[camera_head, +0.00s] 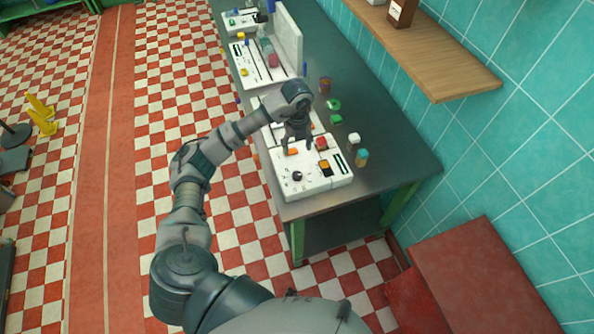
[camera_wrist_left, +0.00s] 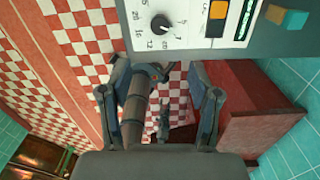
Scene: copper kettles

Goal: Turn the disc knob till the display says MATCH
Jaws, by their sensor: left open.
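The black disc knob (camera_head: 297,176) is on the near white panel box (camera_head: 313,185), at its front left. In the left wrist view the knob (camera_wrist_left: 160,23) is round and black with a white pointer mark, inside a ring of printed numbers. The dark display (camera_head: 338,163) is at the panel's right end; it shows green marks in the left wrist view (camera_wrist_left: 244,20), too small to read. My left gripper (camera_head: 297,149) is open and empty over the panel's far part, apart from the knob. My right gripper is not in view.
An orange button (camera_head: 324,166) sits between knob and display. A red block (camera_head: 321,143) is by the gripper. Small green (camera_head: 334,104), white (camera_head: 354,138) and blue-orange (camera_head: 362,157) pieces stand right of the panel on the grey table (camera_head: 385,125). A wooden shelf (camera_head: 430,60) overhangs the right.

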